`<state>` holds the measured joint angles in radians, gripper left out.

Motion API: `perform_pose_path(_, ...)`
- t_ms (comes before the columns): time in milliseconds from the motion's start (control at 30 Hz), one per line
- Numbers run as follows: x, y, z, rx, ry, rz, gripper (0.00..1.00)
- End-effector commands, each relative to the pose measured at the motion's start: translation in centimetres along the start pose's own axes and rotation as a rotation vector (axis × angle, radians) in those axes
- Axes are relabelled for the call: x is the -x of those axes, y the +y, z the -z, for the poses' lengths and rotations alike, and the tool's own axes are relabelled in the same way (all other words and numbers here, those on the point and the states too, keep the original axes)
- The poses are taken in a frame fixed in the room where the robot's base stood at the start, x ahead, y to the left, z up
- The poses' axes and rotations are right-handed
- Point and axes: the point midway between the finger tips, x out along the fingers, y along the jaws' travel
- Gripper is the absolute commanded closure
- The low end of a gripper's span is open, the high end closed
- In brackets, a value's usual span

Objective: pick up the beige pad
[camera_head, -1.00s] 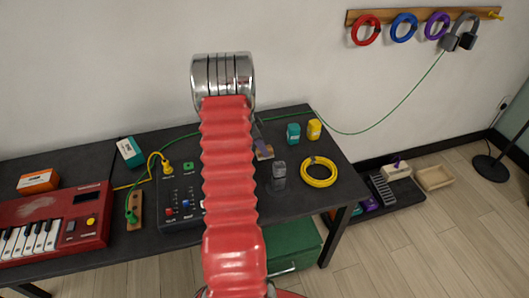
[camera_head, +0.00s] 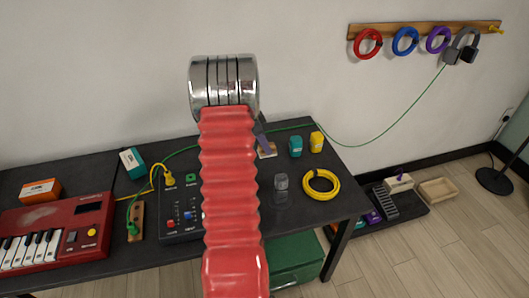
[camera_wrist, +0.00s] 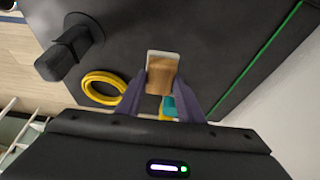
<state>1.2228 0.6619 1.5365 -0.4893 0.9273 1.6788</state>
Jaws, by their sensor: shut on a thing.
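The beige pad (camera_wrist: 161,76), a small tan block with a pale far edge, sits between the two purple fingers of my gripper (camera_wrist: 160,86) in the wrist view. The fingers are shut on its two sides. Most of my gripper is hidden behind my arm in the head view.
A teal block (camera_head: 295,146) and a yellow block (camera_head: 316,142) stand close to the right of the pad. A green cable (camera_head: 300,126) runs behind. The mixer (camera_head: 180,215) is left.

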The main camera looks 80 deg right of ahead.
Motion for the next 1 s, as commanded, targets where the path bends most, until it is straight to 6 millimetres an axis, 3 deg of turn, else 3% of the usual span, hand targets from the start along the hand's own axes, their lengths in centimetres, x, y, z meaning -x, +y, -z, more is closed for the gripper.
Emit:
perform_pose_path(200,1.8,0.0,0.8,0.001,0.0,0.0,0.89)
perform_pose_path(733,1.9,0.0,0.8,0.001,0.0,0.0,0.89)
perform_pose_path(767,1.9,0.0,0.8,0.001,0.0,0.0,0.68)
perform_pose_path(1000,1.9,0.0,0.8,0.001,0.0,0.0,0.84)
